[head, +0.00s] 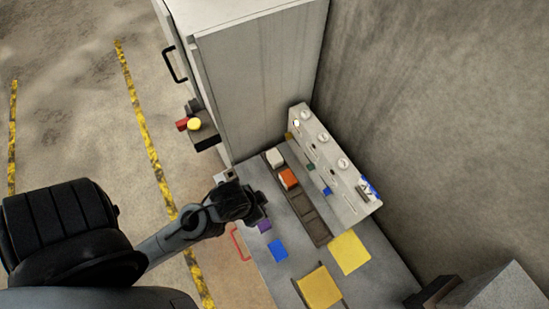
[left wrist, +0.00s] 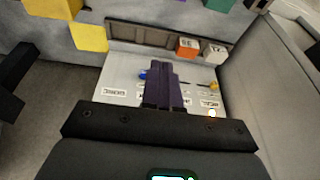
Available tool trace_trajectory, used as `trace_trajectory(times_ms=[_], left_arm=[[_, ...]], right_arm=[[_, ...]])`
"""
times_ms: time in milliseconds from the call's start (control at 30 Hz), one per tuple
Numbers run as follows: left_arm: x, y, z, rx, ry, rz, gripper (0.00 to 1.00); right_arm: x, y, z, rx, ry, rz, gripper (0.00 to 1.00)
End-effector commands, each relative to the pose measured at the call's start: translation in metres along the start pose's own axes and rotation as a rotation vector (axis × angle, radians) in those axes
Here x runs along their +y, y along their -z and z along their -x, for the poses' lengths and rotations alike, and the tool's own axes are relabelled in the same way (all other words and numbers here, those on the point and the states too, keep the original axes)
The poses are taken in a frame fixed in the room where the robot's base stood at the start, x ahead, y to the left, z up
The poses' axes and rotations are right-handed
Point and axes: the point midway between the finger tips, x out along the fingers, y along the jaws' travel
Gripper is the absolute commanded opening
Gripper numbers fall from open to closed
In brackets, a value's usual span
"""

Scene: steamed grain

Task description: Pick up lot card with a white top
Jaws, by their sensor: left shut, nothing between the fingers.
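The white-topped lot card (head: 275,157) sits in the far end of a dark rack (head: 310,218), beside an orange-topped card (head: 288,178). The white card also shows in the left wrist view (left wrist: 214,52), with the orange card (left wrist: 187,48) to its left. My left gripper (head: 258,204) is over the left part of the table, to the lower left of the white card and apart from it. Its fingers (left wrist: 162,66) are together and empty.
A grey panel (head: 325,155) with dials stands behind the rack, and a tall pale cabinet (head: 262,80) beyond the table's far end. Blue (head: 278,249) and purple (head: 264,226) pieces and yellow squares (head: 348,253) lie on the near side. Several rack slots are empty.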

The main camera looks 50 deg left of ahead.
Motion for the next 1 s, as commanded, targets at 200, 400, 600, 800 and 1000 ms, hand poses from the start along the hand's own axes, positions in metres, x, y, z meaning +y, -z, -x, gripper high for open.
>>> trace_trajectory(times_ms=[200, 400, 600, 800, 1000], left_arm=[[-0.0001, 0.0, 0.0, 0.0, 0.0, 0.0, 0.23], [-0.0001, 0.0001, -0.0001, 0.0, 0.0, 0.0, 0.54], [-0.0001, 0.0001, -0.0001, 0.0, 0.0, 0.0, 0.84], [-0.0001, 0.0001, -0.0001, 0.0, 0.0, 0.0, 1.0], [-0.0006, 0.0003, -0.0004, 0.0, 0.002, -0.021, 1.0]], right_arm=[[0.0, 0.0, 0.0, 0.0, 0.0, 0.0, 0.43], [0.0005, -0.0001, 0.0, 0.0, -0.002, 0.002, 0.43], [0.0017, -0.0004, -0.0001, -0.001, -0.006, 0.007, 0.43], [0.0019, -0.0004, -0.0001, -0.001, -0.006, 0.008, 0.43], [0.0018, -0.0004, -0.0001, -0.001, -0.006, 0.007, 0.43]])
